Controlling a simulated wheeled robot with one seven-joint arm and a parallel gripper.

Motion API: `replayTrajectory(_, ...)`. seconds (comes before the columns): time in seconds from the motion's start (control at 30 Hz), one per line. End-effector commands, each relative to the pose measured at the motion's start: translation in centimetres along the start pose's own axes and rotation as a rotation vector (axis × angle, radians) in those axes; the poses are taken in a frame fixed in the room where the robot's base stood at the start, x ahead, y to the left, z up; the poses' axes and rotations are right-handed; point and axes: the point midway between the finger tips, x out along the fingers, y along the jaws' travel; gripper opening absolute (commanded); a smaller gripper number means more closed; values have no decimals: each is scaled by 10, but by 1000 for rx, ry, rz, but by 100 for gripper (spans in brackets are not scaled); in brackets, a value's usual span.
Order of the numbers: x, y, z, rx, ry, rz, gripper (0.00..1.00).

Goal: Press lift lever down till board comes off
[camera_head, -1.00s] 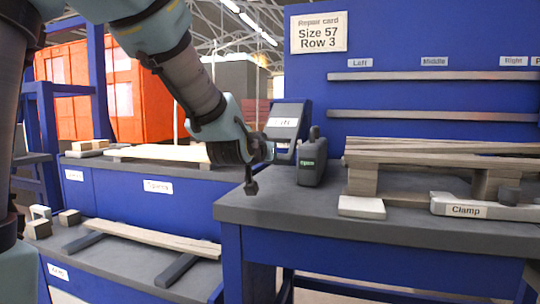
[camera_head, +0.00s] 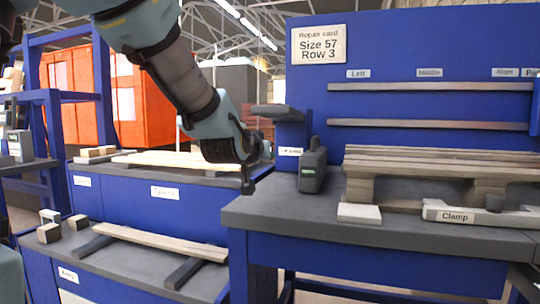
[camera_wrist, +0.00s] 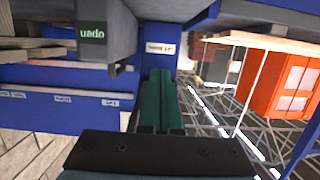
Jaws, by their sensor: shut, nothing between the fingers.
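No part that I can identify for certain as the lift lever shows. A dark flat slab (camera_head: 277,113) sits at the bench's back left, level, above a small label partly hidden by my arm.
A white block (camera_head: 359,213) lies before the pallet. Lower left benches hold boards (camera_head: 160,240). The bench's front left is clear.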

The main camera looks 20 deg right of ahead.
Motion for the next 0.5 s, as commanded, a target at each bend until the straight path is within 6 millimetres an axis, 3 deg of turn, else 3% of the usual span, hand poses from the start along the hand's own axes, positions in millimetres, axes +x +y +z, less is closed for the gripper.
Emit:
replayTrajectory(0.3, -51, 0, 5, 0, 3, 0, 0)
replayTrajectory(0.5, -70, 0, 7, 0, 4, 0, 0)
